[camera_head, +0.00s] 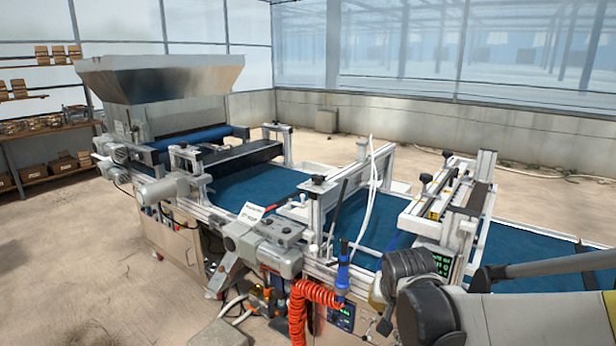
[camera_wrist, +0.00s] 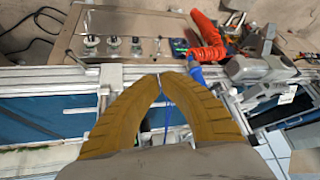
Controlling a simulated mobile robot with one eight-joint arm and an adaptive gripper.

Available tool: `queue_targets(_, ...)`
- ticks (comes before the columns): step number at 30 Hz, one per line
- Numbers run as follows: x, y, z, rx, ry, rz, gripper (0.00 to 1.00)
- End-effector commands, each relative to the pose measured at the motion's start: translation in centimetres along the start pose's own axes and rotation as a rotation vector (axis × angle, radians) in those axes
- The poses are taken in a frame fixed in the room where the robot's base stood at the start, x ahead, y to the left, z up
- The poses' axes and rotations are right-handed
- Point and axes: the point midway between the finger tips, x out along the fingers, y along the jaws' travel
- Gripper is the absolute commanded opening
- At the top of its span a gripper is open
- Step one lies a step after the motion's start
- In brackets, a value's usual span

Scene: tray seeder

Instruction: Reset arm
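My gripper (camera_wrist: 160,77) shows in the wrist view as two ribbed yellow-brown fingers. Their tips come together over the white frame rail of the seeder (camera_wrist: 60,80), and nothing shows held between them. A blue nozzle (camera_wrist: 196,74) on an orange coiled hose (camera_wrist: 205,35) is just beyond the right fingertip; I cannot tell whether they touch. In the head view my arm comes in from the lower right, over the near side of the tray seeder (camera_head: 228,190). The fingers are mostly hidden there behind the dark wrist part.
The seeder's blue belt (camera_head: 262,187) runs under several white crossframes. A metal hopper (camera_head: 160,80) stands at its far left end. Grey motors (camera_head: 270,245) and the orange hose (camera_head: 312,295) stick out on the near side. Open concrete floor lies at the left.

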Motion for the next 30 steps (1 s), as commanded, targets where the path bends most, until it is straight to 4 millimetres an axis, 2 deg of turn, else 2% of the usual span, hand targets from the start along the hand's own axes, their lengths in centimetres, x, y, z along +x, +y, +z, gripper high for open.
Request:
queue_targets(1,-2.3,0.7,0.7,-0.018,0.002,-0.006,0.0)
queue_targets(6,-8.7,2.5,3.8,-0.094,0.011,-0.032,0.0)
queue_targets(12,-14.0,4.5,8.8,-0.18,0.026,-0.059,0.0)
queue_targets(15,-15.4,5.3,11.1,-0.216,0.033,-0.069,0.0)
queue_targets(20,-16.5,6.0,13.4,-0.252,0.04,-0.079,0.0)
queue_targets(30,-16.7,6.1,14.0,-0.263,0.043,-0.082,0.0)
